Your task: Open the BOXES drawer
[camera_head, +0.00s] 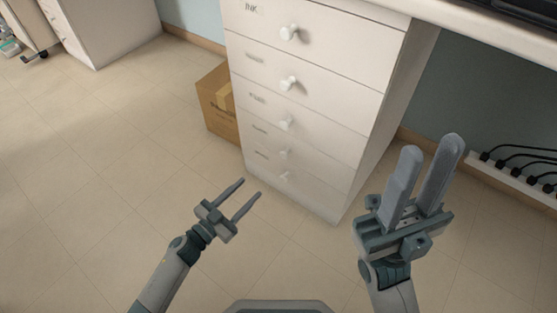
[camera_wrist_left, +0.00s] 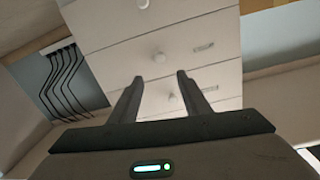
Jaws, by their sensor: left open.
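A white cabinet (camera_head: 375,140) has a column of several drawers, all shut, each with a round white knob. The top drawer (camera_head: 345,40) is labelled INK; the lower labels are too small to read surely, so I cannot tell which is BOXES. My left gripper (camera_head: 251,187) is open and empty, in front of the cabinet's lower left part and apart from the knobs. My right gripper (camera_head: 431,146) is open and empty, right of the cabinet.
A cardboard box (camera_head: 217,105) stands on the floor against the cabinet's left side. A desk top (camera_head: 470,28) overhangs at the upper right. A power strip with black cables (camera_head: 515,180) runs along the right wall. The floor (camera_head: 100,180) at left is clear.

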